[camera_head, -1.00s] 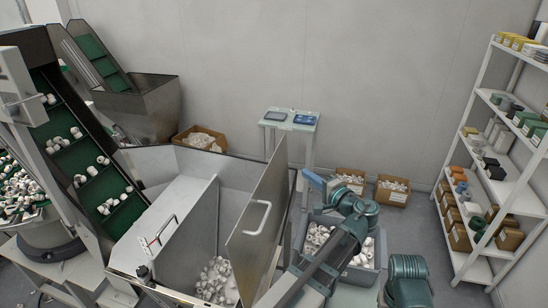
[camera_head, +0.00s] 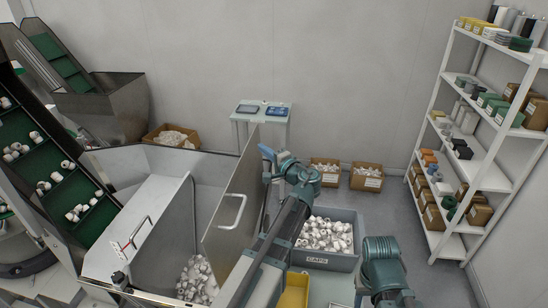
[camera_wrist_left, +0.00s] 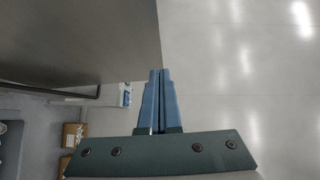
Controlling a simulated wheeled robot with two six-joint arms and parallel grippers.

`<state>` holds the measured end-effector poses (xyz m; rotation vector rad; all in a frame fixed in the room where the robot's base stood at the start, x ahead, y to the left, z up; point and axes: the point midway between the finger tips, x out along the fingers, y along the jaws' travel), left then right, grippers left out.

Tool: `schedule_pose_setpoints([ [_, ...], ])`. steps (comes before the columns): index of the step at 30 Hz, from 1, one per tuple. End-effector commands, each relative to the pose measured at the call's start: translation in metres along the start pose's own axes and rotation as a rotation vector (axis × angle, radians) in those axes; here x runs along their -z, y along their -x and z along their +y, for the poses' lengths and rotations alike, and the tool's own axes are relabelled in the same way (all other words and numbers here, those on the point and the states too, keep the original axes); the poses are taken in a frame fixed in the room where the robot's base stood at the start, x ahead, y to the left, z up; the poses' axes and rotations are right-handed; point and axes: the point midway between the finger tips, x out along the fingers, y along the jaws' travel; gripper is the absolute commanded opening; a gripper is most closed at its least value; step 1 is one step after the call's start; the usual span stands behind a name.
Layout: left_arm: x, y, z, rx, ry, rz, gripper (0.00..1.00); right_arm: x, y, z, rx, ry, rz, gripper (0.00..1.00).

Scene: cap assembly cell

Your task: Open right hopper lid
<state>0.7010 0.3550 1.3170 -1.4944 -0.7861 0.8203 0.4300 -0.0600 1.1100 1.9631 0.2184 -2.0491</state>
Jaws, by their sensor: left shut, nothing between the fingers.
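The right hopper lid (camera_head: 222,200) is a flat metal panel with a pale bar handle (camera_head: 236,211). It stands raised and steeply tilted over the right half of the hopper, where white caps (camera_head: 197,279) show below. My left gripper (camera_head: 266,152) is beside the lid's upper right edge, on the side away from the handle. In the wrist view its blue fingers (camera_wrist_left: 161,74) are together and empty, close to the corner of a grey panel (camera_wrist_left: 80,38); touching or apart, I cannot tell. The left lid (camera_head: 140,220) lies shut. My right gripper is out of view.
A grey bin of white caps (camera_head: 330,258) and a yellow bin (camera_head: 293,292) sit beside my left arm. A small table (camera_head: 262,114), cardboard boxes (camera_head: 366,178) and a shelf rack (camera_head: 480,165) stand behind. Open floor lies before the rack.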

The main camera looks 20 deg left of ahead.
Motion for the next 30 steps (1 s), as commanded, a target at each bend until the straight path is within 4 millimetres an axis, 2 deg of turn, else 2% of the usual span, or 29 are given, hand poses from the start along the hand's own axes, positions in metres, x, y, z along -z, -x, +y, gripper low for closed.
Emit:
schedule_pose_setpoints([
  [1,-0.009,-0.005,0.001,0.0,0.0,-0.003,0.0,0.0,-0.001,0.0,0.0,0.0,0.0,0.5],
  [7,-0.022,-0.018,0.0,0.0,0.0,-0.002,0.0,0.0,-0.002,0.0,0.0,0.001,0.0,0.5],
  [22,-0.027,-0.023,-0.001,-0.005,0.004,-0.001,0.0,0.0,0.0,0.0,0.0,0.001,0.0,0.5],
  [30,-0.059,-0.054,-0.004,-0.092,0.091,-0.006,0.0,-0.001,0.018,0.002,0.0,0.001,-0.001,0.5],
])
